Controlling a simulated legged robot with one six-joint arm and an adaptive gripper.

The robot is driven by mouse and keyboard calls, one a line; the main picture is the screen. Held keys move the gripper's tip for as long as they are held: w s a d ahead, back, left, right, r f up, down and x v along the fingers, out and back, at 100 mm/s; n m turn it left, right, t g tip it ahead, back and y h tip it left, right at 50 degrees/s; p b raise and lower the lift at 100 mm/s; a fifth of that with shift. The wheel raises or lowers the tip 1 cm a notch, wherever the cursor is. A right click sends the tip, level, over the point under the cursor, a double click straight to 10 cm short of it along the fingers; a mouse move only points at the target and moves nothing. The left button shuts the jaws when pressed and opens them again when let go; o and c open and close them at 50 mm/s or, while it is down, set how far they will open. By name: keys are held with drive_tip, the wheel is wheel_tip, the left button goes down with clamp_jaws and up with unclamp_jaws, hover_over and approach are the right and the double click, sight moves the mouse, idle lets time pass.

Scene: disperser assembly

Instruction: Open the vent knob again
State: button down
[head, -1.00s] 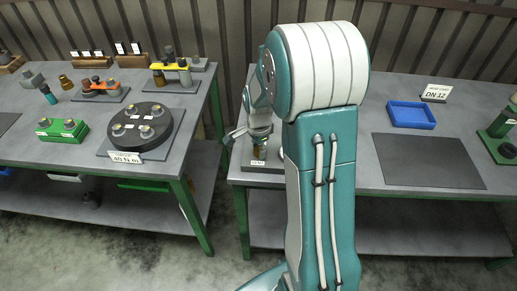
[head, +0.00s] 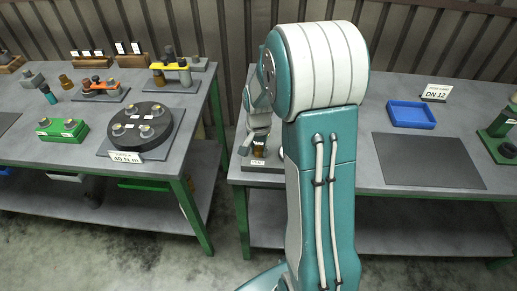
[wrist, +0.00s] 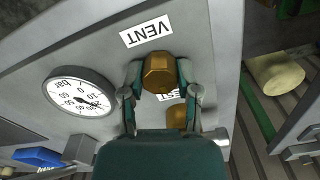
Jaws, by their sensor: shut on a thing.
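The vent knob, a brass hexagonal knob (wrist: 159,73), sits below the VENT label (wrist: 146,31) in the wrist view. My gripper (wrist: 160,82) is shut on it, with one finger on each side. In the head view my gripper (head: 247,145) is at the left end of the right-hand bench, partly hidden by my arm. A brass part shows there under the gripper, above a small white label (head: 257,162).
A second brass knob (wrist: 177,116) and a partly covered label lie close to my gripper. A round pressure gauge (wrist: 79,96) is to the left. A blue tray (head: 411,114) and a dark mat (head: 428,160) lie on the right bench.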

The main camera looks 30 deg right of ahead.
drive_tip(key=n, duration=1.1)
drive_tip(key=shift+w, duration=0.1)
drive_tip(key=shift+n, duration=1.8)
drive_tip(key=shift+c, duration=1.6)
unclamp_jaws()
